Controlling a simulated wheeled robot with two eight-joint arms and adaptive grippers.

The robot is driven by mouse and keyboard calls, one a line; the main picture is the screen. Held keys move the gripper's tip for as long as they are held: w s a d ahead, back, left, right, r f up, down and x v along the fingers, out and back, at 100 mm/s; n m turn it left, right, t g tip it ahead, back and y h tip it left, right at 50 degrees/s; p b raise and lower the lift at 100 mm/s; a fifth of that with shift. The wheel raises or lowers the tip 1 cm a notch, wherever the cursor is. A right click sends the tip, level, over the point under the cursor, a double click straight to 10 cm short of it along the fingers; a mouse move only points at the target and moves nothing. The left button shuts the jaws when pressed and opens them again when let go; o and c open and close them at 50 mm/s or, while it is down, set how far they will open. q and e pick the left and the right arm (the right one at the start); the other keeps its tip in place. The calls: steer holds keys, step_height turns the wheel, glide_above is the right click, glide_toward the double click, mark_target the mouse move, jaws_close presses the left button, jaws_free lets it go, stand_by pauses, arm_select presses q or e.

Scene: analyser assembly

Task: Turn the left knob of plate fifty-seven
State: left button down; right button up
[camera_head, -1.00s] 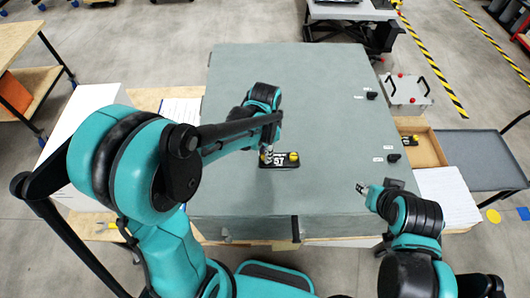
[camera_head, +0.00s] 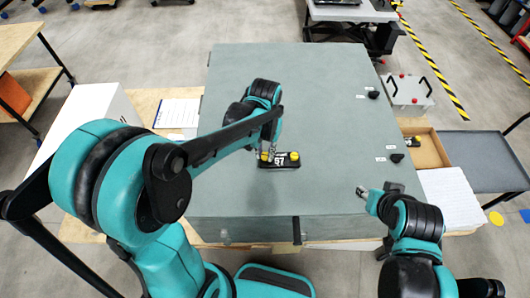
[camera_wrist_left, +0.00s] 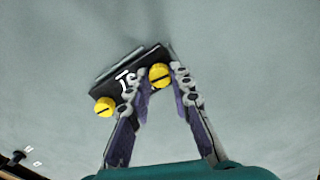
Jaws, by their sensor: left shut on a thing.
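Plate fifty-seven (camera_head: 286,165) is a small black plate with a white number label and yellow knobs, lying on the large grey surface.
The grey surface (camera_head: 300,90) is clear around the plate. Black knobs (camera_head: 397,157) with small white labels sit along its right side. A wooden tray (camera_head: 430,150) with another black-and-yellow part lies beyond the right edge. A dark clip (camera_head: 296,229) is on the front edge.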

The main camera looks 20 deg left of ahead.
mark_target(265, 155)
stand_by(0.3)
arm_select(q)
steer(key=c, duration=1.3)
jaws_free()
step_height(265, 155, up, 12)
steer(key=shift+f, duration=0.1)
